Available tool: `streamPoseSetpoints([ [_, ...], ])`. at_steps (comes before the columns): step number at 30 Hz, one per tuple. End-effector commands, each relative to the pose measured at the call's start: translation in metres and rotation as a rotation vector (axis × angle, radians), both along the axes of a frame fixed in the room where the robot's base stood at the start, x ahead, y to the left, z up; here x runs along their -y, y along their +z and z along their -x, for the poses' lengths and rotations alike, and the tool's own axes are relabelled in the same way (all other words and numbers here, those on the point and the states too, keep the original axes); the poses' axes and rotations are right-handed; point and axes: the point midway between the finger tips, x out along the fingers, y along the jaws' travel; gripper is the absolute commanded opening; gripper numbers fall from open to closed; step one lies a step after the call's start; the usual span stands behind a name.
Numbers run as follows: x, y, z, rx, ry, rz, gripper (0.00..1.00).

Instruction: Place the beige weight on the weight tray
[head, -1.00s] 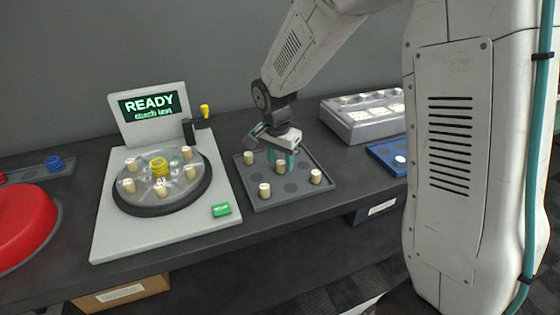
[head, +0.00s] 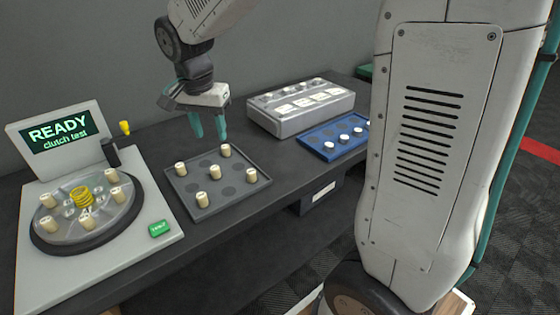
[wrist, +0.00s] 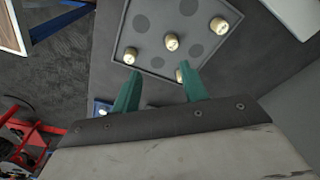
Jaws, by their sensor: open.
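The grey weight tray (head: 232,205) lies on the dark bench, with dark round spots and several beige weights standing upright on it. One beige weight (head: 225,151) stands near its far edge, below my gripper. Others stand at the tray's middle (head: 215,173), front (head: 202,199), left (head: 180,168) and right (head: 250,174). My gripper (head: 209,128) is open and empty, its teal fingers above the far side of the tray. In the wrist view my gripper (wrist: 160,88) is open, with a beige weight (wrist: 181,74) partly hidden by a finger and the tray (wrist: 148,58) beyond.
A tester with a "READY clutch test" screen (head: 60,132) stands at left; its round plate holds several beige weights and a yellow coil (head: 81,196). A grey box (head: 301,105) and a blue tray (head: 333,150) with several white pieces stand at right.

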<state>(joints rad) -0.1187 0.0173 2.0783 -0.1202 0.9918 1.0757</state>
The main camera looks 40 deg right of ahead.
Motion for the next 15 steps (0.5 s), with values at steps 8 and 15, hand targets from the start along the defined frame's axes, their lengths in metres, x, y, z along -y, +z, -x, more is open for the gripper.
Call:
streamPoseSetpoints([
  [8, 0.026, 0.047, 0.127, -0.002, 0.384, -0.007, 0.44],
  [15, 0.034, 0.045, 0.226, -0.001, 0.721, -0.005, 0.44],
])
